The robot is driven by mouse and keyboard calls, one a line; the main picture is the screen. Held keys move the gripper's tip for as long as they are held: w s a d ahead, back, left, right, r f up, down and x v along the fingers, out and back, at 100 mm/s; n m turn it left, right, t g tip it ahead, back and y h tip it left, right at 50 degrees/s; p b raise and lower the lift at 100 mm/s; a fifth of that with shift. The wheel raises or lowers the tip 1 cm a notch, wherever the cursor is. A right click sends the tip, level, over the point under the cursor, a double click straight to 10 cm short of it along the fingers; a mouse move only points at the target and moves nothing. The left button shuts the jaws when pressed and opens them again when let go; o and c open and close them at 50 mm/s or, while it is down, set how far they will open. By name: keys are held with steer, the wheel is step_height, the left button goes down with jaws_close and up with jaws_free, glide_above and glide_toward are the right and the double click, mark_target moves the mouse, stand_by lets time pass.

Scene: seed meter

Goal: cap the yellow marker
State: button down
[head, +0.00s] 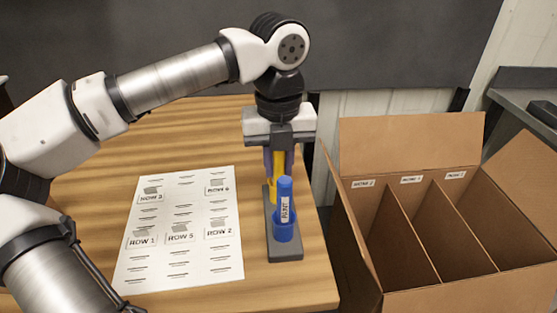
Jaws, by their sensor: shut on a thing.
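The yellow marker (279,162) is upright between the fingers of my gripper (279,152), near the table's right edge. My gripper points down and is shut on it. The lower end of the marker is at a yellow holder (271,194) on a grey stand (285,256); the blue marker partly hides this spot, and I cannot tell whether the marker sits in the holder. I cannot make out a separate cap.
A blue marker (285,189) labelled PAINT stands in a blue holder (286,231) at the stand's near end, close in front of my gripper. A printed sheet (205,259) lies to the left. An open cardboard box (410,133) with labelled compartments stands at the right.

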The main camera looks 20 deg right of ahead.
steer(key=c, duration=1.2)
jaws_free()
